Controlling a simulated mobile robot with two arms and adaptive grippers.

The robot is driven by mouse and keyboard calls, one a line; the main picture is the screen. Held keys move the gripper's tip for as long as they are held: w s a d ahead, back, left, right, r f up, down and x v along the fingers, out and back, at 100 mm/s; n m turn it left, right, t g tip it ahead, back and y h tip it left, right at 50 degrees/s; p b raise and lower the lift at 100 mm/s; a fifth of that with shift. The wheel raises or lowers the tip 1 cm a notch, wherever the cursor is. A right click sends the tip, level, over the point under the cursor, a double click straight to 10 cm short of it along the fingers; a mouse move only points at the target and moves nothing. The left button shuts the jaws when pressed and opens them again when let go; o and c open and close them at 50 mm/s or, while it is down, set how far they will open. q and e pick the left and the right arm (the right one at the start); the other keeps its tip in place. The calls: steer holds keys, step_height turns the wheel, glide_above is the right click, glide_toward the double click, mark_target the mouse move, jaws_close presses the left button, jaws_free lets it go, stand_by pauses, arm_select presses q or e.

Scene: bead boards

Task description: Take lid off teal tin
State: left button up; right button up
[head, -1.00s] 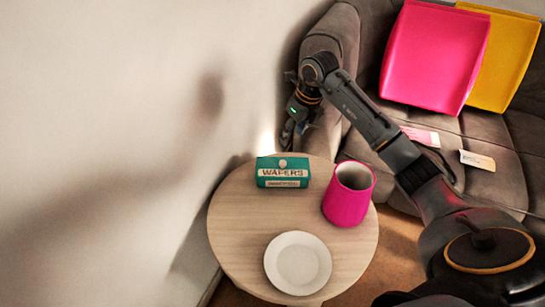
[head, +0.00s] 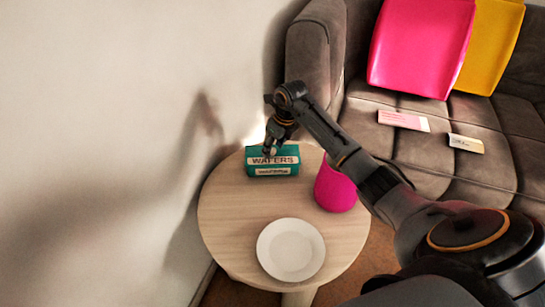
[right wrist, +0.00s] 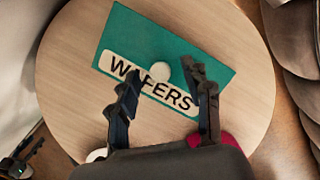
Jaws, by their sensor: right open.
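The teal tin (head: 272,161), labelled WAFERS, sits closed on the round wooden table near its back edge, with its lid on. In the right wrist view the lid (right wrist: 140,38) shows from above, with a small round pale knob (right wrist: 160,71) at its middle. My right gripper (head: 270,148) is over the tin in the head view. In the right wrist view my right gripper (right wrist: 166,90) has its two fingers apart, one on each side of the knob, with nothing held. Whether the fingers touch the lid I cannot tell.
A magenta cup (head: 334,190) stands on the table right of the tin, partly behind my right arm. A white plate (head: 291,250) lies at the front of the round table (head: 225,215). A grey sofa (head: 430,155) with cushions is behind, and the wall is at left.

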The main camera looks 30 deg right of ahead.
steer(key=shift+w+f, duration=0.1)
steer(key=shift+f, duration=0.25)
steer(key=shift+c, duration=0.4)
jaws_close()
steer(key=shift+r, duration=0.15)
